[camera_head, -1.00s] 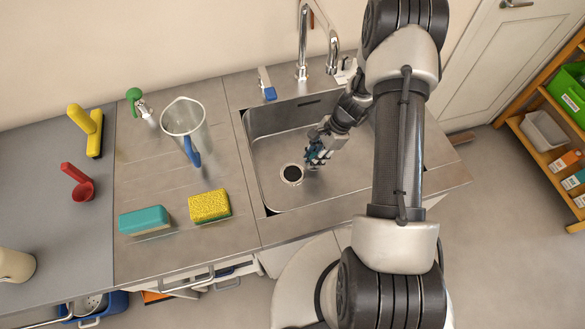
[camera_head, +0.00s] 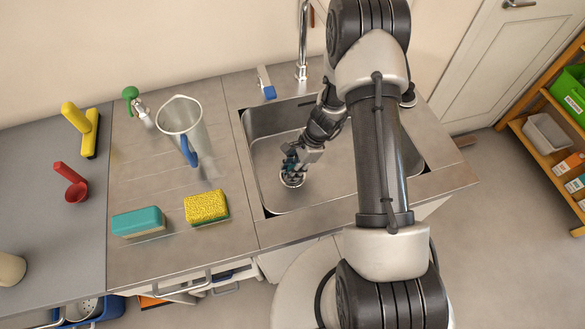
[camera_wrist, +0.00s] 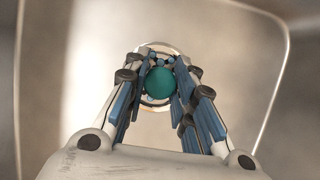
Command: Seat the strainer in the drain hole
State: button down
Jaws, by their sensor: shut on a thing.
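My gripper (camera_head: 291,166) is low in the sink basin, over the drain hole (camera_head: 292,180). In the wrist view my gripper (camera_wrist: 160,82) is shut on the strainer (camera_wrist: 160,83), whose round teal knob shows between the fingertips. In the wrist view the pale ring of the drain (camera_wrist: 157,107) shows around and behind the knob. In the head view the fingers cover most of the strainer. I cannot tell whether the strainer touches the drain or is just above it.
The steel sink (camera_head: 345,180) surrounds my gripper, with its walls close to the left. On the left drainer stand a jug (camera_head: 182,122), a yellow sponge (camera_head: 206,206), a teal sponge (camera_head: 138,221) and a green-topped spray bottle (camera_head: 138,108). A tap (camera_head: 303,45) stands behind the sink.

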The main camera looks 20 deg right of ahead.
jog(key=shift+f, duration=0.2)
jog(key=c, duration=1.3)
grip_release()
jog(key=shift+c, duration=0.2)
jog(key=shift+r, duration=0.15)
jog(key=shift+d+r, duration=0.1)
jog(key=shift+r, duration=0.25)
jog(key=p+v, duration=0.2)
jog(key=v, duration=0.5)
jog(key=shift+p, duration=0.4)
jog(key=shift+s+d+f, duration=0.1)
